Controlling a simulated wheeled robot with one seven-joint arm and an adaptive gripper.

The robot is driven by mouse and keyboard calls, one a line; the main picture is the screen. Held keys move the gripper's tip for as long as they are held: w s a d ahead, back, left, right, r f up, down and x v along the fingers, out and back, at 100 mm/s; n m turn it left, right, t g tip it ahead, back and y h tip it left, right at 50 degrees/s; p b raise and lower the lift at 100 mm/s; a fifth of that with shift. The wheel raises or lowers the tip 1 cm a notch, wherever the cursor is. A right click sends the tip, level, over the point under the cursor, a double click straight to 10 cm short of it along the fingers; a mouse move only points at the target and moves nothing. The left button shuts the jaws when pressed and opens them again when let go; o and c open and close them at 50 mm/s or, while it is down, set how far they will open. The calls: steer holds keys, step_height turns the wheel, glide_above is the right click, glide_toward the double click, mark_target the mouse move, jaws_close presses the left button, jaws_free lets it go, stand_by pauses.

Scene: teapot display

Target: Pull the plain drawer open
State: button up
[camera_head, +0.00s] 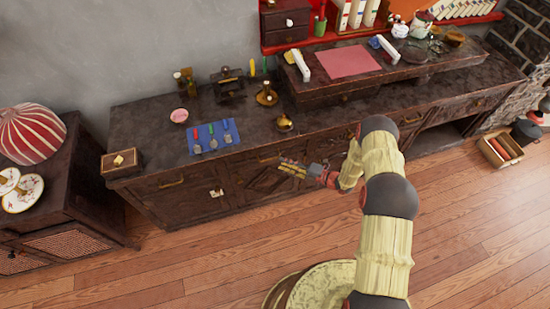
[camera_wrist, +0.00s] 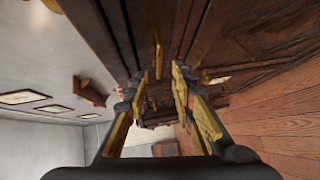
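The dark wooden cabinet (camera_head: 150,205) has a row of drawers with brass handles along its front. A left drawer handle (camera_head: 172,182) shows clear. A middle drawer handle (camera_head: 268,160) is just left of my gripper (camera_head: 293,168). In the wrist view, my gripper (camera_wrist: 158,76) is open with nothing between its fingers. A vertical-looking brass handle (camera_wrist: 158,55) shows ahead, in line with the gap and seemingly apart from the fingers. I cannot tell which drawer is the plain one. The drawers I can see look closed.
A blue mat (camera_head: 213,137) with tools lies on the cabinet top. A small wooden box (camera_head: 121,162) stands at its left end. A brass pot (camera_head: 284,123) stands near the front edge above my gripper. A crate (camera_head: 500,150) stands at the right. The floor in front is clear.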

steer(key=shift+m, duration=0.5)
steer(key=b+x, duration=0.1)
steer(key=x, duration=0.6)
steer(key=shift+w+a+b, duration=0.1)
steer(key=shift+a+b, duration=0.25)
steer(key=shift+a, duration=0.05)
steer(key=shift+c, duration=0.6)
jaws_close()
